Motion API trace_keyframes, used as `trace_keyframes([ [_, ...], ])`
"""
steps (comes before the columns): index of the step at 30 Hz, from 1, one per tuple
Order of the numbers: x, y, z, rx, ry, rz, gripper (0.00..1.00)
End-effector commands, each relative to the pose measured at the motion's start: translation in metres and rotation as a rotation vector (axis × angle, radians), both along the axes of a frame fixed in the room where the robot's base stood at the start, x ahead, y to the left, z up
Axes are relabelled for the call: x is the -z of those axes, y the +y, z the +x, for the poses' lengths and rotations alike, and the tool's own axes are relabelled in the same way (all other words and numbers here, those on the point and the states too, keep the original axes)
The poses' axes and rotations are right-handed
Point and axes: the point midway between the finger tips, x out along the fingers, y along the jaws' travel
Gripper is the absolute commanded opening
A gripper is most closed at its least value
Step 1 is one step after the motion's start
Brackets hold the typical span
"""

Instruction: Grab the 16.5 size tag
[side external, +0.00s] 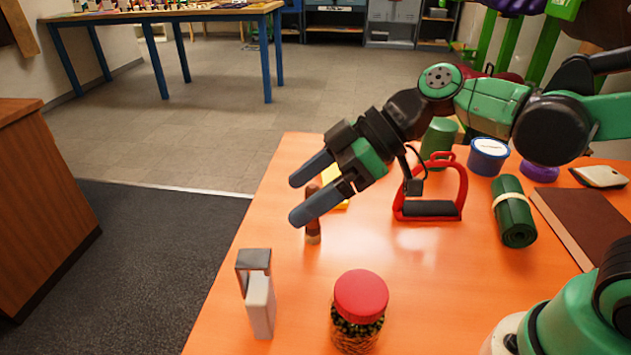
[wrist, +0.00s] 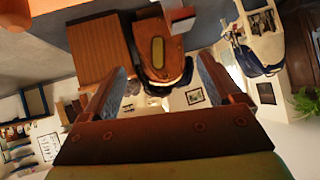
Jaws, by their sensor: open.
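I cannot make out a tag marked 16.5 in either view. A small yellow item (side external: 334,184) lies on the orange table, partly hidden behind my gripper; no writing on it can be read. My gripper (side external: 295,199) is open and empty, held above the table with its fingers pointing left. In the wrist view my gripper's two fingers (wrist: 163,66) stand wide apart with nothing held between them. That view is tilted toward the room. A brown saddle-like shape (wrist: 163,58) shows beyond the fingers.
On the table (side external: 265,215) are a brown bottle-like item (side external: 313,233), a white-and-grey item (side external: 259,300), a red-lidded jar (side external: 359,315), a red stirrup (side external: 438,163), a green roll (side external: 514,213), a blue tub (side external: 488,160) and a green container (side external: 439,136).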

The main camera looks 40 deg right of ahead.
Motion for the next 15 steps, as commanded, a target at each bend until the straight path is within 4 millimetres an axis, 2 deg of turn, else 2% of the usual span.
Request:
trace_keyframes([
  [3, -0.008, 0.034, -0.004, -0.228, -0.165, 0.141, 0.85],
  [5, -0.010, 0.045, -0.007, -0.309, -0.248, 0.205, 0.85],
  [9, 0.019, 0.042, -0.006, -0.296, -0.238, 0.193, 0.85],
  [15, 0.044, 0.042, -0.006, -0.293, -0.238, 0.192, 0.85],
])
